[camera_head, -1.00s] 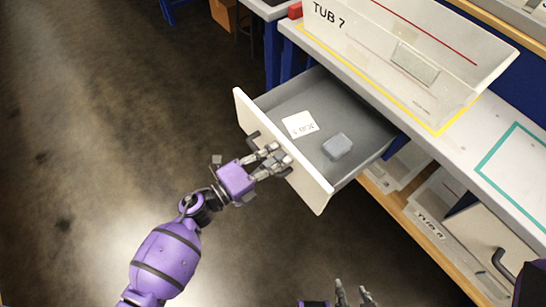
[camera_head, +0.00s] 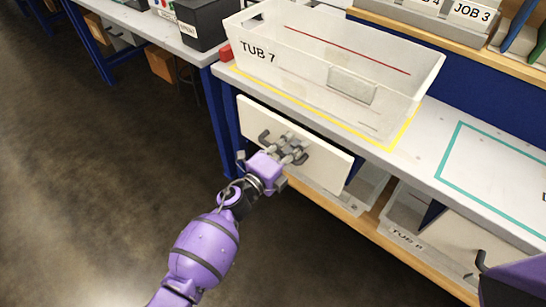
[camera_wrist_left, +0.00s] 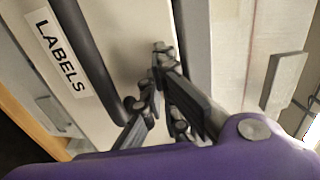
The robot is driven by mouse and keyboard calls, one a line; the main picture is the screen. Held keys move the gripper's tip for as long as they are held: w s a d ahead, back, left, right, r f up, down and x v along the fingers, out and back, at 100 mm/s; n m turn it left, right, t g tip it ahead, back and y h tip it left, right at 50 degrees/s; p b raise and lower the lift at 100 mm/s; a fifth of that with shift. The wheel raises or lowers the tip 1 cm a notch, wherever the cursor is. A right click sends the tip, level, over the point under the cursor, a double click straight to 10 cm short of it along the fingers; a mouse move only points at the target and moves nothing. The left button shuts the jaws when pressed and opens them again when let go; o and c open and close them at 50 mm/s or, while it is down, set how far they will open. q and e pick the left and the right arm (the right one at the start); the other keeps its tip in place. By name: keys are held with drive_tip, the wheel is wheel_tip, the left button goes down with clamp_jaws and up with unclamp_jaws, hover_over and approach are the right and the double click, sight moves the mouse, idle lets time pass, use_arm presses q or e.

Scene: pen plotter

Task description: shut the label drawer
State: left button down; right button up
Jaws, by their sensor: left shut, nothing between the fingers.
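The label drawer (camera_head: 325,168) has a white front with a dark bar handle and sits under the bench top. Its inside is hidden, and I cannot tell whether the front is fully flush. In the left wrist view a "LABELS" tag (camera_wrist_left: 60,52) is on the white front, beside the dark handle (camera_wrist_left: 90,50). My left gripper (camera_head: 297,150) is shut and empty, its fingertips at the drawer front next to the handle. The fingers also show in the left wrist view (camera_wrist_left: 160,65), touching or very near the front. My right gripper is out of view.
A clear tub marked "TUB 7" (camera_head: 265,57) stands on the bench (camera_head: 425,150) above the drawer, inside a yellow outline. Another tub (camera_head: 405,232) sits on the lower shelf. The floor at left is clear.

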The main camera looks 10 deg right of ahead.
sight(299, 138)
use_arm(q)
drive_tip(key=x, duration=0.3)
drive_tip(key=shift+f+b, duration=0.1)
drive_tip(key=shift+b, duration=0.3)
drive_tip(key=shift+w+d+r, duration=0.1)
drive_tip(key=shift+r, duration=0.1)
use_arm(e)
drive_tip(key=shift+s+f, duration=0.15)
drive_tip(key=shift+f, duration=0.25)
